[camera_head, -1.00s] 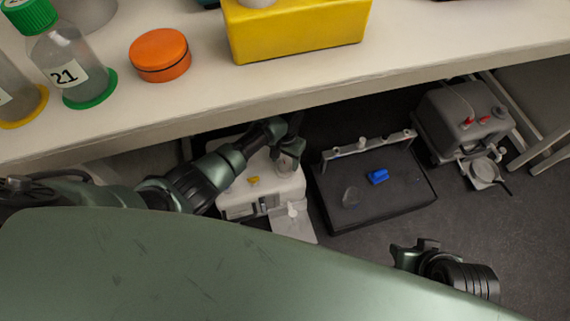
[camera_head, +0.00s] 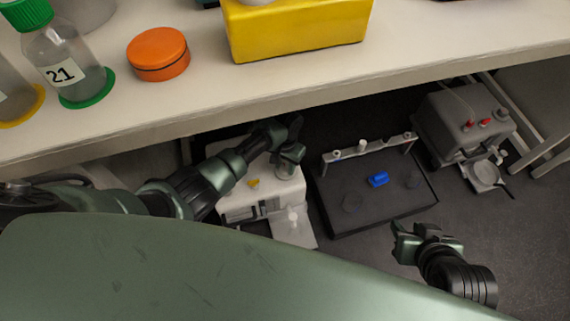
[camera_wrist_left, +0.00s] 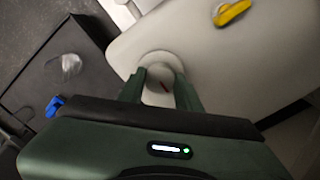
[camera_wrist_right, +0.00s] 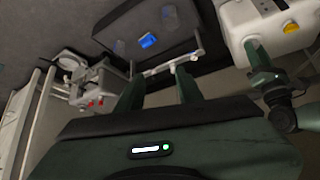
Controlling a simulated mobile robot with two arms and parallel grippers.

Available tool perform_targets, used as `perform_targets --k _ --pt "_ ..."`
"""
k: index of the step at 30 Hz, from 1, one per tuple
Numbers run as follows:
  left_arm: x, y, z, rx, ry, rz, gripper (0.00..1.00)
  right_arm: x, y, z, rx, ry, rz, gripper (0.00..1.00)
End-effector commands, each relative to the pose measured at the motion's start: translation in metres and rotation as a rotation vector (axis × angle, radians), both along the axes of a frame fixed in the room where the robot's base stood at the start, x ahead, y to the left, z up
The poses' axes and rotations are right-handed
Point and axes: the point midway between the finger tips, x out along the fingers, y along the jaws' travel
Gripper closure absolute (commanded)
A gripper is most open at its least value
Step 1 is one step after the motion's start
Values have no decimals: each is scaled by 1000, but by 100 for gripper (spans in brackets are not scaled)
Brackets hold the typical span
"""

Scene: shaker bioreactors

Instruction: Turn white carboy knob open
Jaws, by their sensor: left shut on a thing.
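The white carboy (camera_head: 262,196) stands on the floor below the bench, with a small yellow part on top. My left gripper (camera_head: 290,160) is over the far right part of the carboy. In the left wrist view its two fingers (camera_wrist_left: 160,88) are on either side of the knob, shut on it. In the head view the gripper largely hides the knob. My right gripper (camera_head: 409,236) is open and empty, apart from everything; its fingers (camera_wrist_right: 158,92) are spread in the right wrist view.
The bench (camera_head: 210,90) overhangs the carboy. A black platform (camera_head: 370,215) with a blue piece (camera_head: 378,179) and clear vessels is to the right. A grey carboy (camera_head: 462,120) with red knobs stands further right. Floor near my right gripper is clear.

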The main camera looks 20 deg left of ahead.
Motion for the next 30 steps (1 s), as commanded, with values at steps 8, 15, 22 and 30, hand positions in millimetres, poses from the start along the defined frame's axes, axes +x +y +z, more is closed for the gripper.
perform_targets --k 8,15,22,30 --pt "-1 0 2 -1 2 46 100 -22 -8 -8 -23 108 -10 64" --pt "-1 -1 3 -1 3 178 100 -75 -23 -15 -70 340 -27 64" --pt "-1 -2 3 -2 5 381 100 -73 -22 2 -69 334 -27 64" --pt "-1 -1 2 -1 4 638 100 -60 -20 -54 -71 365 -23 64"
